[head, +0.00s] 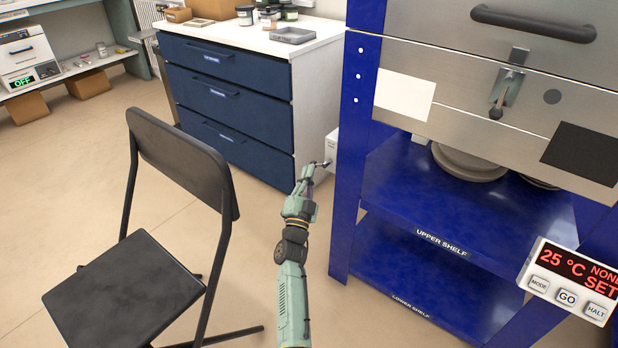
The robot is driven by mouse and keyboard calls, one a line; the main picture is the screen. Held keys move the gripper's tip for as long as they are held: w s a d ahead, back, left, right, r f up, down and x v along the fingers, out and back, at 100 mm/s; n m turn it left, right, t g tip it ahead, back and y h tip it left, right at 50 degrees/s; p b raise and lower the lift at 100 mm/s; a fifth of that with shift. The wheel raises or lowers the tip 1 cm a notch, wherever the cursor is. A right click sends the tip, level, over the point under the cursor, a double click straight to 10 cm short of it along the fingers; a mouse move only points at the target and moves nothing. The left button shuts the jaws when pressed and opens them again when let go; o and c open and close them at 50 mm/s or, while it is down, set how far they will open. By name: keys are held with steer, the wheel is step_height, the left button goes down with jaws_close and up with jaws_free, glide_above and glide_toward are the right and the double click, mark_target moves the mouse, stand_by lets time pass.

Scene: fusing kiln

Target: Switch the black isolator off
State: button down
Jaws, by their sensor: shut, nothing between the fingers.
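A small pale box (333,144) shows at the left side of the blue kiln stand, partly hidden behind its front post. It may carry the isolator, but I cannot make out a black switch or its position. My arm reaches up from the bottom middle, and my gripper (322,165) is at the lower part of this box. The gripper is shut with nothing held. Its dark fingertips are very small here, and I cannot tell whether they touch the box or a switch on it.
The kiln's blue stand (345,130) is right of my gripper, with a control panel (570,280) reading 25 °C. A blue drawer cabinet (225,100) stands behind. A black folding chair (125,290) is close on the left. Bare floor lies between chair and stand.

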steer(key=shift+w+a+r+m+h+b, duration=0.1)
steer(key=shift+r+m+h+b, duration=0.15)
steer(key=shift+m+h+b, duration=0.8)
steer(key=shift+w+a+r+m+h+b, duration=0.1)
steer(key=shift+r+m+h+b, duration=0.1)
steer(key=shift+m+h+b, duration=0.85)
stand_by(1.9)
steer(key=shift+m+y, duration=0.3)
steer(key=shift+m, duration=0.1)
